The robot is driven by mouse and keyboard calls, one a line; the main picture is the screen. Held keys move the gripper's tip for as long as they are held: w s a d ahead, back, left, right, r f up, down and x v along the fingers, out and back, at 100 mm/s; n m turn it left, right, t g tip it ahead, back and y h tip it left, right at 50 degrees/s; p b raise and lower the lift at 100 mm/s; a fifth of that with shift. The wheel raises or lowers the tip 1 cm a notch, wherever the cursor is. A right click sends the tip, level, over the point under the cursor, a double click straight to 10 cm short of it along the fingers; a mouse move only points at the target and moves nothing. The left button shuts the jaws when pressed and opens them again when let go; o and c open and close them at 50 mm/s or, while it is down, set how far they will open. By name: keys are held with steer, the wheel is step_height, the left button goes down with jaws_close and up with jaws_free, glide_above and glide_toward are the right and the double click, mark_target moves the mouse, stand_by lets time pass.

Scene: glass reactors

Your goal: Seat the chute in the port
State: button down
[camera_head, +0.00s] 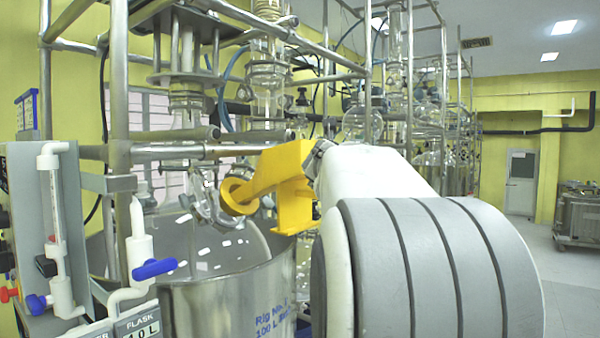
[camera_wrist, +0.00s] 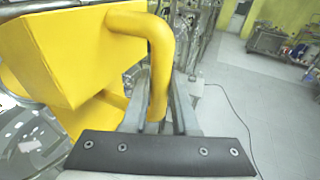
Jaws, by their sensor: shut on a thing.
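The yellow chute (camera_head: 292,187) is a boxy hopper with a short round spout at its lower left end. In the wrist view the chute (camera_wrist: 70,50) fills the upper left, with a curved tube handle on its right side. My gripper (camera_wrist: 161,92) is shut on this handle. In the head view my gripper (camera_head: 322,152) is mostly hidden behind the chute and my arm. The spout appears close to the glass necks (camera_head: 205,205) on top of the reactor vessel. I cannot tell which neck is the port, or whether the spout touches it.
A steel bath (camera_head: 235,295) holds the glass reactor (camera_head: 200,250). Metal frame bars (camera_head: 240,150) cross above and behind the chute. A panel with blue-handled valves (camera_head: 155,268) stands at the left. The grey floor (camera_wrist: 260,95) at the right is mostly clear.

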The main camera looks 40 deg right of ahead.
steer(key=shift+w+a+f+b, duration=0.1)
steer(key=shift+w+a+b, duration=0.15)
steer(key=shift+b, duration=0.55)
stand_by(0.5)
steer(key=shift+w+a+f+b, duration=0.2)
steer(key=shift+w+f+b, duration=0.45)
steer(key=shift+w, duration=0.1)
steer(key=shift+w+a+f+b, duration=0.2)
steer(key=shift+w+f+b, duration=0.4)
steer(key=shift+w+b, duration=0.1)
steer(key=shift+w+a+f+b, duration=0.2)
steer(key=shift+w+f+b, duration=0.45)
steer(key=shift+w, duration=0.1)
stand_by(0.7)
steer(key=c, duration=0.8)
jaws_free()
steer(key=shift+c, duration=0.2)
steer(key=shift+s+a+f, duration=0.1)
steer(key=shift+s+a, duration=0.05)
steer(key=f+b+v, duration=0.1)
steer(key=v, duration=0.8)
steer(key=shift+a, duration=0.25)
stand_by(0.6)
steer(key=shift+s+r, duration=0.1)
steer(key=shift+r, duration=0.05)
